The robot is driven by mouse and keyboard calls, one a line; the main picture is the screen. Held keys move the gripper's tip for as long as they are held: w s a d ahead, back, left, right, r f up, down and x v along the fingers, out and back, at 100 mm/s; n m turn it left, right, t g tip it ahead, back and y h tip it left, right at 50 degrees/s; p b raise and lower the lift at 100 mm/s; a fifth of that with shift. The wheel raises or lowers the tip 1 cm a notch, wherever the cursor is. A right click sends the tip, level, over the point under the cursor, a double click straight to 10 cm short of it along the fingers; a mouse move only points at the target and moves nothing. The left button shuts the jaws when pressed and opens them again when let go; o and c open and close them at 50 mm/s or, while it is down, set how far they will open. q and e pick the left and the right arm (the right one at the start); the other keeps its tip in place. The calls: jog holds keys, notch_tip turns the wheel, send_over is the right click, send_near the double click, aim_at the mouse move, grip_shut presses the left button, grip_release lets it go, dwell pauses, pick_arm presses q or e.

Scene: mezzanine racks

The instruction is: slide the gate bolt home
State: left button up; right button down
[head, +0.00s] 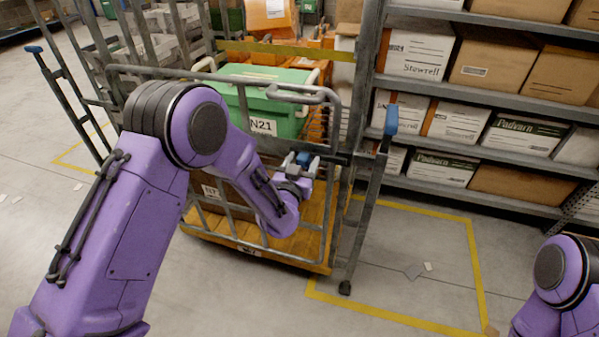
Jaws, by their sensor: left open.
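A roll cage with a yellow deck (310,250) stands in the middle, with a grey tubular gate (337,112) across its near side. A dark horizontal bar, which looks like the gate bolt (337,158), runs from the gate toward the right post (366,215). A small blue part, apparently the bolt's knob (304,157), shows at the fingertips of my left gripper (302,164). The gripper is open around or just in front of it; I cannot tell if they touch. My left forearm hides part of the gate. My right gripper is out of view.
A green crate (262,92) sits in the cage. A blue-topped post (391,120) stands at its right. Shelves of boxes (520,130) line the back right. The yellow-marked floor (420,260) there is mostly clear.

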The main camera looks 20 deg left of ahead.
pick_arm(q)
jog(key=s, duration=0.7)
jog(key=shift+d+b, duration=0.35)
jog(key=shift+b, duration=0.05)
jog(key=s+a+f+n+g+y, duration=0.1)
jog(key=s+a+f+n+g, duration=0.15)
jog(key=s+f, duration=0.4)
jog(key=s+a+f+n+g, duration=0.2)
jog(key=s+a+f+g, duration=0.15)
jog(key=f, duration=0.55)
jog(key=s+a+f+g, duration=0.1)
jog(key=s+f+g, duration=0.2)
jog(key=s, duration=0.5)
jog(key=s+a+f+n+g+y, duration=0.1)
jog(key=s+a+f+g, duration=0.1)
jog(key=s+f, duration=0.3)
jog(key=s+a+f+g, duration=0.1)
jog(key=s+f+g, duration=0.2)
jog(key=s, duration=0.9)
jog(key=shift+a+f+n+g, duration=0.25)
jog(key=shift+f+n+g, duration=0.15)
jog(key=shift+f, duration=0.55)
